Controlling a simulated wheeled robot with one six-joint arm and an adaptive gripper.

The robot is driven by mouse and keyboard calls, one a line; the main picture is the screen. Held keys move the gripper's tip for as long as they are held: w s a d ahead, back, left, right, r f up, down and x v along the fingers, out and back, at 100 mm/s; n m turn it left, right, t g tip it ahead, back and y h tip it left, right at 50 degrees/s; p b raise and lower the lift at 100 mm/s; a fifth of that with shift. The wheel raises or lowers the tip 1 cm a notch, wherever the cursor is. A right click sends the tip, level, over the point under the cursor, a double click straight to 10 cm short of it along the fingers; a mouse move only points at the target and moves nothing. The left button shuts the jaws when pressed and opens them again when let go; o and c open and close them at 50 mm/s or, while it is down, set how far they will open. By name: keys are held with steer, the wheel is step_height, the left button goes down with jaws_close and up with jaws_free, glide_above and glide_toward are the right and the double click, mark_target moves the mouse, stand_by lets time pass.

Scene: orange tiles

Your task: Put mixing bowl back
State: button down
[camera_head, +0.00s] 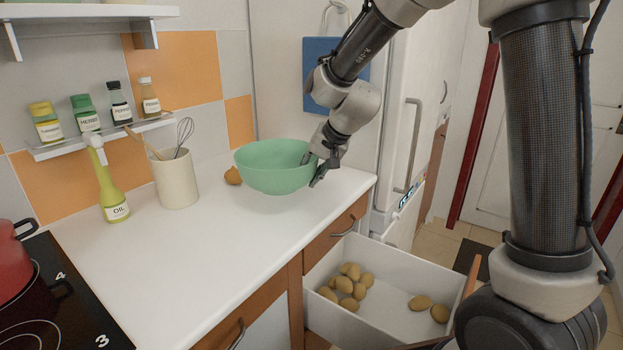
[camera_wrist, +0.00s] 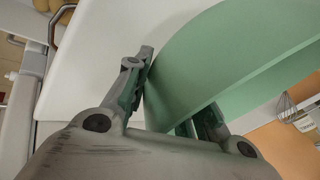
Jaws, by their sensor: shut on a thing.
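The green mixing bowl (camera_head: 272,170) is upright at the far right end of the white counter in the head view. It seems held slightly above the counter; a gap under it is hard to judge. My gripper (camera_head: 322,168) is shut on the bowl's right rim. In the wrist view, the bowl (camera_wrist: 190,70) fills the upper right, and the fingers of my gripper (camera_wrist: 170,100) sit on either side of its wall. The far finger is partly hidden by the bowl.
An open drawer (camera_head: 385,312) with several potatoes juts out below the counter. A brown potato-like item (camera_head: 233,176) lies left of the bowl. A utensil crock (camera_head: 175,180), oil bottle (camera_head: 110,190) and stove (camera_head: 60,300) stand further left. The counter's front middle (camera_head: 190,255) is clear.

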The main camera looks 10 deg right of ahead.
steer(key=shift+w+d, duration=0.2)
steer(key=shift+w, duration=0.1)
steer(key=w+d, duration=1.4)
steer(key=f, duration=0.6)
steer(key=shift+s+a+f, duration=0.25)
steer(key=shift+s+a, duration=0.05)
steer(key=shift+w+d+f, duration=0.1)
steer(key=shift+w+f, duration=0.05)
steer(key=shift+f, duration=0.1)
steer(key=shift+f, duration=0.1)
steer(key=c, duration=1.2)
jaws_free()
